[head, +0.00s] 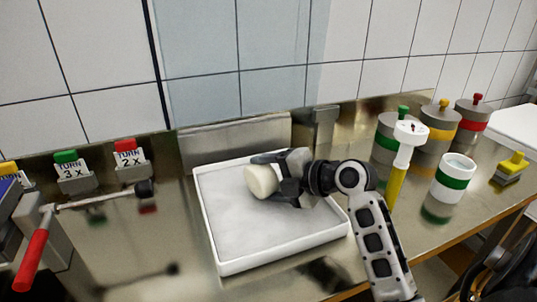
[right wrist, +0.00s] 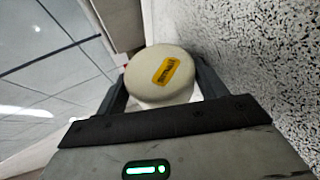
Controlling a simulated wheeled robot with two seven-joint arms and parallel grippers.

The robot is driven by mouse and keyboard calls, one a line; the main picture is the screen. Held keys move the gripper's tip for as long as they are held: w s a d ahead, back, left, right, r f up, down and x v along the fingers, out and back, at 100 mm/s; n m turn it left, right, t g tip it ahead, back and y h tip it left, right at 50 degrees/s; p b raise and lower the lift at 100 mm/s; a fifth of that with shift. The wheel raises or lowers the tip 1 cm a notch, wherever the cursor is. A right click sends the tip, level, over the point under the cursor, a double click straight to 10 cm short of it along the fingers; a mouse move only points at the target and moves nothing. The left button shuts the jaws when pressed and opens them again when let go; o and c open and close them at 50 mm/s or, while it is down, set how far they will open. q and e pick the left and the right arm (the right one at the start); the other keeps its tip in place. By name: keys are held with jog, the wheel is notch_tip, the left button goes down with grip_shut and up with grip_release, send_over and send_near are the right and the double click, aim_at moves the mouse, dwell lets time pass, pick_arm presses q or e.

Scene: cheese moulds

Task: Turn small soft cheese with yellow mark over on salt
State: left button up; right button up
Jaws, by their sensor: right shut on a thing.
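The small soft cheese (head: 261,181) is a pale round piece held over the white salt tray (head: 284,264). The right wrist view shows the cheese (right wrist: 155,62) with a yellow mark (right wrist: 166,71) on the face toward the camera. My right gripper (head: 268,174) is shut on the cheese, with one finger on each side of it. The cheese is tilted on its side in the head view, and its mark is not visible there. I cannot tell whether its lower edge touches the salt (head: 245,225). My left gripper is not in view.
Signs reading "TURN 3 x" (head: 74,172) and "TURN 2 x" (head: 130,154) stand at left, near a red-handled tool (head: 33,258). Green (head: 388,140), yellow (head: 440,123) and red-banded (head: 472,118) canisters stand at right, behind a white green-banded cup (head: 453,178). The tray's front half is clear.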

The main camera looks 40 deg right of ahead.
jog(key=shift+r+m+p, duration=0.35)
jog(key=shift+m+p, duration=0.25)
jog(key=shift+p, duration=0.1)
jog(key=m+p, duration=0.2)
jog(key=p, duration=0.1)
jog(key=shift+a+f+m+p, duration=0.1)
jog(key=shift+f+m+p, duration=0.2)
jog(key=shift+m, duration=0.1)
jog(key=shift+s+f+m, duration=0.15)
jog(key=shift+f+m, duration=0.1)
jog(key=shift+m, duration=0.25)
jog(key=m+p, duration=0.2)
jog(key=shift+m, duration=0.4)
jog(key=shift+a+m+p, duration=0.1)
jog(key=shift+m+p, duration=0.3)
jog(key=shift+m, duration=0.4)
jog(key=shift+f+m, duration=0.2)
jog(key=shift+m, duration=1.4)
jog(key=m, duration=0.4)
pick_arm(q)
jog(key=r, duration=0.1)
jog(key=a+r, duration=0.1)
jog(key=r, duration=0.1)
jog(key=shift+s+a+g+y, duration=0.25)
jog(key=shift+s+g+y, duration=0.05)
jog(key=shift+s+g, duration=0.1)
pick_arm(e)
jog(key=shift+f+m, duration=0.15)
jog(key=shift+m, duration=0.45)
